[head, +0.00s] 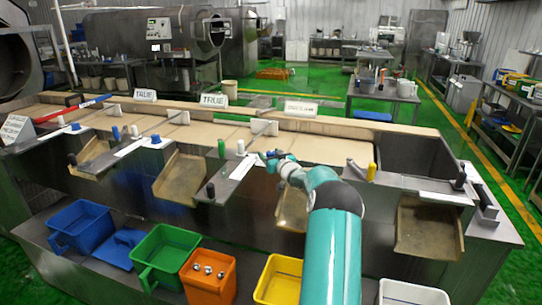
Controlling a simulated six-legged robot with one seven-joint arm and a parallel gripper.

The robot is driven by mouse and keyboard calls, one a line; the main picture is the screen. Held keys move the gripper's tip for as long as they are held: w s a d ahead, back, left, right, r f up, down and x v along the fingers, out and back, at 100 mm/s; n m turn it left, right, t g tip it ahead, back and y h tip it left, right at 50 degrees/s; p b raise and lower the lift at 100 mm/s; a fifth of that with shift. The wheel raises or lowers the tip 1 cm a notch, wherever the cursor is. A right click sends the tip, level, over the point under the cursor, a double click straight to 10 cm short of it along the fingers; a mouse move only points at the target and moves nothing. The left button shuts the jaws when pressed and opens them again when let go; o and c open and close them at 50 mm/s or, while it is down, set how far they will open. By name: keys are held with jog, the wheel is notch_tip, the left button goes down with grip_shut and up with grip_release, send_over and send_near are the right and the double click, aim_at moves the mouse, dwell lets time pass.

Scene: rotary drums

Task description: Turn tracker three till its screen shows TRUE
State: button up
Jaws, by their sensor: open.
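Three small screens stand on the back ledge of the long metal bench. The left screen (145,95) and the middle screen (213,100) read TRUE. The right screen (301,107) has reddish text too small to read; it may belong to tracker three, but no label confirms this. My gripper (267,157) is open at the front of the bench top, right of a green peg (221,148) and a white peg (240,147). I cannot tell whether it touches anything. My teal arm hides part of the bench front.
A yellow peg (371,171) and a dark knob (460,181) stand to the right. Metal chutes slope from the bench front. Blue (80,226), green (165,255), orange (208,278) and yellow (279,280) bins stand below. Open green floor (440,120) lies behind.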

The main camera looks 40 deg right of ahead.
jog(key=shift+c, duration=0.4)
jog(key=c, duration=0.9)
jog(key=shift+m+g+h, duration=0.3)
jog(key=shift+m+h, duration=0.1)
jog(key=shift+h, duration=0.2)
jog(key=shift+w+a+m+g+h, duration=0.1)
jog(key=shift+m+g+h, duration=0.8)
jog(key=shift+h, duration=0.4)
jog(key=shift+w+a+m+g+h, duration=0.1)
jog(key=shift+m+g+h, duration=0.6)
jog(key=shift+m+h, duration=0.5)
jog(key=shift+s+d+m+g+h, duration=0.1)
jog(key=shift+m+g+h, duration=1.15)
jog(key=shift+g, duration=0.4)
jog(key=shift+s+d+m+g+h, duration=0.1)
jog(key=shift+m+g+h, duration=1.1)
jog(key=shift+g, duration=0.45)
jog(key=shift+m+g, duration=0.25)
jog(key=shift+g, duration=0.05)
jog(key=o, duration=1)
